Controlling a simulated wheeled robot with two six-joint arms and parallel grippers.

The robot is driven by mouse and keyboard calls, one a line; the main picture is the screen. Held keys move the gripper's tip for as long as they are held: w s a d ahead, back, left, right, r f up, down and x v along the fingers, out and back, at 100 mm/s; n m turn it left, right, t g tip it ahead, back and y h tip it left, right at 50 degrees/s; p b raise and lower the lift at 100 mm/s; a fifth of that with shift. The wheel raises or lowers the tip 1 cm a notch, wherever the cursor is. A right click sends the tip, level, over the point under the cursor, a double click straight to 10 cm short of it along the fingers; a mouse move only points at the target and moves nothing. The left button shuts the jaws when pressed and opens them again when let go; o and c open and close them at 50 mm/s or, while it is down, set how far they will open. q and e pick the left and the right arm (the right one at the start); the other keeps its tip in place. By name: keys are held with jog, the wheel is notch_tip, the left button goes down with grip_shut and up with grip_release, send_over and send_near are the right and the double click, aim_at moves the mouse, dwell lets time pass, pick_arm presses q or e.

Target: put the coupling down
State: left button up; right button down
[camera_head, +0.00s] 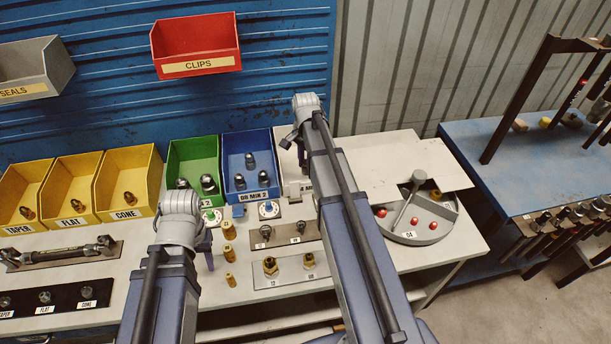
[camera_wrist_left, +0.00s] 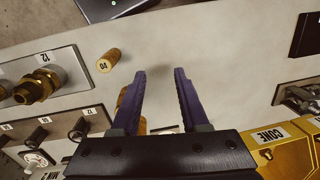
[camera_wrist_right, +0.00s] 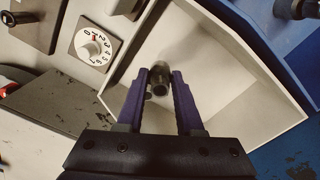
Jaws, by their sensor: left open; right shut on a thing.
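My right gripper (camera_wrist_right: 160,72) is shut on a small dark metal coupling (camera_wrist_right: 159,86), seen in the right wrist view. It is held over the inside of a white bin (camera_wrist_right: 215,70); I cannot tell whether it touches the bin floor. My left gripper (camera_head: 205,243) is open and empty above the bench, beside the brass cylinders (camera_head: 229,254). In the left wrist view its fingers (camera_wrist_left: 158,72) stand apart.
A blue bin (camera_head: 250,189) and a green bin (camera_head: 183,200) with fittings stand left of the white bin. Yellow bins (camera_head: 127,212) stand further left. A plate with brass fittings (camera_head: 293,273) lies in front.

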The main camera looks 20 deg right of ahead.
aim_at(305, 166)
pick_arm(q)
jog(key=shift+f+b, duration=1.9)
jog(key=shift+b, duration=0.1)
pick_arm(e)
jog(key=shift+f, duration=1.95)
pick_arm(q)
jog(key=shift+r, duration=0.1)
pick_arm(e)
jog(key=shift+r, duration=0.15)
pick_arm(q)
jog(key=shift+f, duration=0.2)
pick_arm(e)
jog(key=c, duration=1)
grip_release()
jog(key=shift+f, duration=0.2)
pick_arm(q)
jog(key=shift+r, duration=0.1)
pick_arm(e)
jog(key=o, duration=0.5)
jog(key=shift+c, duration=0.2)
jog(key=shift+r, duration=0.1)
notch_tip(305, 166, up, 12)
jog(key=p, duration=1.2)
jog(key=shift+r, duration=0.15)
pick_arm(q)
notch_tip(305, 166, up, 12)
jog(key=shift+r, duration=0.15)
